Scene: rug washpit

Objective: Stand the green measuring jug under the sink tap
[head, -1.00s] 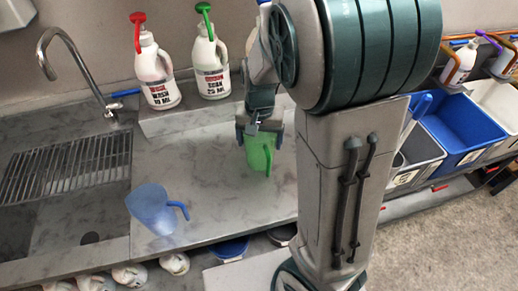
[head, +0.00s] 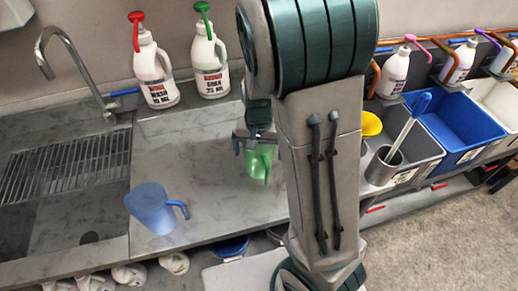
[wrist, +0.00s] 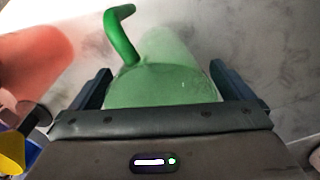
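The translucent green measuring jug (head: 259,163) is over the right part of the grey counter, left of my arm. My gripper (head: 258,139) is at its upper part, with a finger on each side. In the wrist view the green jug (wrist: 165,85) fills the space between the dark fingers, its handle pointing up and left. My gripper appears shut on it. I cannot tell whether its base touches the counter. The curved metal sink tap (head: 62,50) stands at the back left, beside the sink's slatted rack (head: 70,165).
A blue jug (head: 152,209) stands on the counter between the sink and the green jug. Two white bottles, one red-topped (head: 152,68) and one green-topped (head: 209,58), stand on the back ledge. Bins, one blue (head: 462,125), are at right.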

